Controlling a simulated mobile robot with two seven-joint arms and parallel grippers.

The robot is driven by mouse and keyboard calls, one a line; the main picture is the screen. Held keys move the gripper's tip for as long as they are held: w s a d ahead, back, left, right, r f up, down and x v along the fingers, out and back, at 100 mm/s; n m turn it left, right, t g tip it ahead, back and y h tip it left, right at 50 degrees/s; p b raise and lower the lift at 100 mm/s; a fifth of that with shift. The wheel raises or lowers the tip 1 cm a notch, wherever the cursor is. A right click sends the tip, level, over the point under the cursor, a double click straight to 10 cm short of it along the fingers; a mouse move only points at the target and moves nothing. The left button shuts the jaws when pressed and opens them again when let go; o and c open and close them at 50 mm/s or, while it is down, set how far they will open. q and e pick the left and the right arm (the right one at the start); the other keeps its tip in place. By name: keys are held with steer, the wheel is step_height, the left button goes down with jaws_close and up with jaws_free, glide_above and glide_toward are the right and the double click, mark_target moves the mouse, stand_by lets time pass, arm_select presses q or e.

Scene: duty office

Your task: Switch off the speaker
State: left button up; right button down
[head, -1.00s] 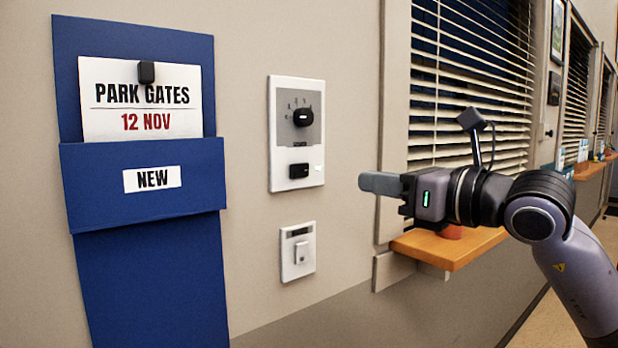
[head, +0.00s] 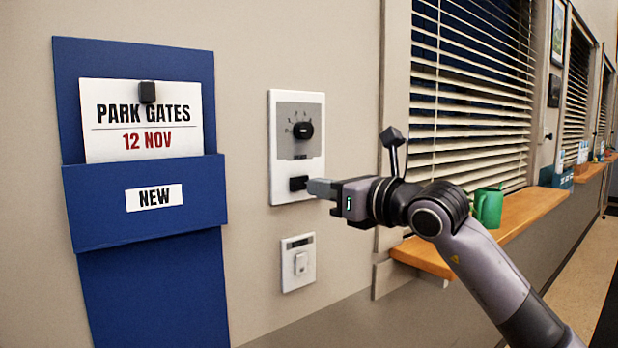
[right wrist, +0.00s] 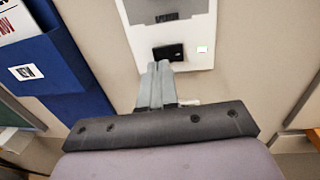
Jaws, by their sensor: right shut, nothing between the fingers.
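The wall panel (head: 283,108) is a white plate with a grey upper field. It carries a black round knob (head: 302,130) with marks around it, and a black rocker switch (head: 298,184) below. My right gripper (head: 311,186) is shut and empty, its fingertips at the right edge of the rocker in the head view; I cannot tell if they touch. In the right wrist view the closed fingers (right wrist: 160,70) point at the rocker (right wrist: 168,52), just below it. My left gripper is not in view.
A smaller white wall switch plate (head: 298,262) is below the panel. A blue board (head: 150,280) with a "PARK GATES 12 NOV" card (head: 140,120) hangs at left. A wooden sill (head: 520,215) with a green mug (head: 488,207) runs under the blinds at right.

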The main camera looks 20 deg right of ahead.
mark_target(295, 181)
steer(key=shift+x, duration=1.1)
steer(key=shift+w+a+p, duration=0.2)
steer(key=shift+w+p, duration=0.2)
steer(key=shift+w, duration=0.15)
steer(key=shift+w+a, duration=0.1)
steer(key=shift+a+b, duration=0.15)
steer(key=shift+b, duration=0.85)
steer(key=shift+r, duration=0.2)
